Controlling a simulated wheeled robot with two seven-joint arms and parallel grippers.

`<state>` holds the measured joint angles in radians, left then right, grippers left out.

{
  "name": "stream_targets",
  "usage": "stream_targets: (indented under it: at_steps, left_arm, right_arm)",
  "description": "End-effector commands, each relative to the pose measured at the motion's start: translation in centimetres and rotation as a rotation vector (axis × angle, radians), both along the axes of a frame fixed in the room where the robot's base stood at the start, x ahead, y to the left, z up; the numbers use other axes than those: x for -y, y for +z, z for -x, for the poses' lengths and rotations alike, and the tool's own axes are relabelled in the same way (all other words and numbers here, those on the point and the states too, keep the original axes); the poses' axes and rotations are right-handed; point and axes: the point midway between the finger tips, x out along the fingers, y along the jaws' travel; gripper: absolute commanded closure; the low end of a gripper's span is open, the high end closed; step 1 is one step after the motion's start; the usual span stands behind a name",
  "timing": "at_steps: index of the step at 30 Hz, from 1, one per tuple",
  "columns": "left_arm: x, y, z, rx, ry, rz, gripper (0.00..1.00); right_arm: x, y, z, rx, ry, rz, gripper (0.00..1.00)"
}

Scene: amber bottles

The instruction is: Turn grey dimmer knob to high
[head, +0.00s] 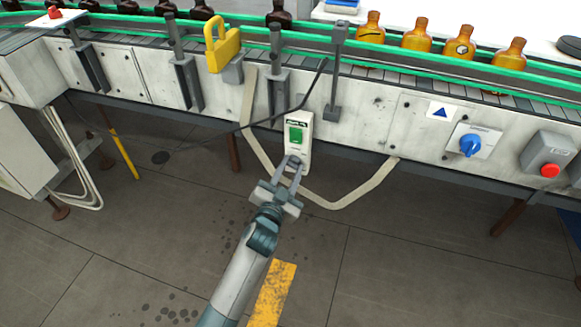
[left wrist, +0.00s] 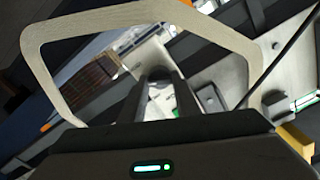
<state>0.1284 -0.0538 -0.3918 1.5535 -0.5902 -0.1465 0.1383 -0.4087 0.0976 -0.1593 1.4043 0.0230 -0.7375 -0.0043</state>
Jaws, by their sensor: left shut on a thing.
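A white control box (head: 304,128) with a green switch (head: 295,134) hangs on the front of the conveyor. The grey dimmer knob is at the lower end of this box, mostly hidden by my fingertips. My left gripper (head: 291,168) reaches up from below and is shut on the knob. In the left wrist view the two dark fingers of my left gripper (left wrist: 160,88) stand close together, with pale and green parts of the box just beyond them. The knob's pointer and setting cannot be read. My right gripper is not in view.
A beige bent guard bar (head: 340,207) loops around the box and my fingers. A black cable (head: 262,122) runs past it. Blue rotary switch (head: 471,145) and red button (head: 550,170) sit to the right. Amber bottles (head: 417,35) stand on the conveyor. The floor below is open.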

Motion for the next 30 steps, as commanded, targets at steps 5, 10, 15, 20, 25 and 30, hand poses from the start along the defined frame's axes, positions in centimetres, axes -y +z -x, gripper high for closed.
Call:
stream_targets:
  at_steps: [5,10,15,20,25,30]
  left_arm:
    - [0.03,0.05,0.0,0.021,0.0,-0.062,0.93]
    - [0.04,0.04,0.0,0.029,0.0,-0.085,0.93]
    - [0.05,0.02,0.0,0.03,0.0,-0.089,0.93]
    - [0.05,0.02,0.0,0.03,0.0,-0.089,0.93]
    - [0.04,0.01,0.0,0.03,0.0,-0.088,0.53]
    - [0.03,0.02,0.0,0.03,0.0,-0.088,0.53]
  right_arm:
    - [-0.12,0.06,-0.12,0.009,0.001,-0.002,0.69]
    - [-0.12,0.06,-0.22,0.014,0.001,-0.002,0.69]
    - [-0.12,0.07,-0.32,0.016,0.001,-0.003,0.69]
    - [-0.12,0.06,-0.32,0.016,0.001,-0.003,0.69]
    - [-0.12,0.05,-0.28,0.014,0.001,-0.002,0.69]
    - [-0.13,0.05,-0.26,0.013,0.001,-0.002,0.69]
